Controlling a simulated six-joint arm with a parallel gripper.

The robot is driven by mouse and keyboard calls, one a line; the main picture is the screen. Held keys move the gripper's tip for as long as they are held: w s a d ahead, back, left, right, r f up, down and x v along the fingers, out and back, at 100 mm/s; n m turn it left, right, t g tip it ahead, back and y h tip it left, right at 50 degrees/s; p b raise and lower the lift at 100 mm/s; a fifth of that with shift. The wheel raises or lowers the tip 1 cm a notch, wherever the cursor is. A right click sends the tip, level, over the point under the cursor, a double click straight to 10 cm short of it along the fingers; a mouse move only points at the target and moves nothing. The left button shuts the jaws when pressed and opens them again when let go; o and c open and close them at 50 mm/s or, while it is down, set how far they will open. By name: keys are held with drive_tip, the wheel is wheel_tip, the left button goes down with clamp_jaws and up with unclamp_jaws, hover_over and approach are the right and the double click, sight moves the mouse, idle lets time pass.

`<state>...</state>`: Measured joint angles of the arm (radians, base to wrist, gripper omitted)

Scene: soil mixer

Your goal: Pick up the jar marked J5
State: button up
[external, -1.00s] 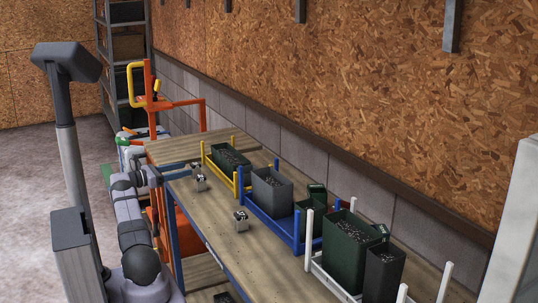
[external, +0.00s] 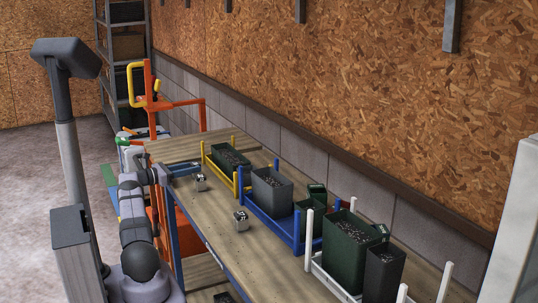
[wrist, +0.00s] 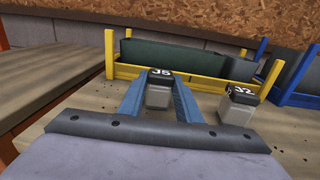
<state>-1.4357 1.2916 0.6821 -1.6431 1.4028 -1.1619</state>
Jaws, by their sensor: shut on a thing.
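The jar marked J5 (wrist: 158,93), a small grey jar with a dark lid and white lettering, stands between the two blue fingers of my gripper (wrist: 160,102) in the wrist view. The fingers are shut on its sides. In the external view my gripper (external: 183,169) is small at the bench's near left edge, with the J5 jar barely discernible at its tips. I cannot tell whether the jar's base is clear of the bench. A similar jar marked J2 (wrist: 238,106) stands just right of it, also seen in the external view (external: 200,184).
A yellow-posted rack (wrist: 180,84) with a dark green planter (wrist: 185,56) is close behind J5. A blue rack (external: 268,222) and a white rack (external: 335,281) hold more planters. Another small jar (external: 241,221) stands on the bench (external: 215,225). Bare wood lies left of J5.

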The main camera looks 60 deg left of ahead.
drive_tip(key=shift+r, duration=0.1)
wheel_tip(320, 180, up, 28)
drive_tip(key=p, duration=1)
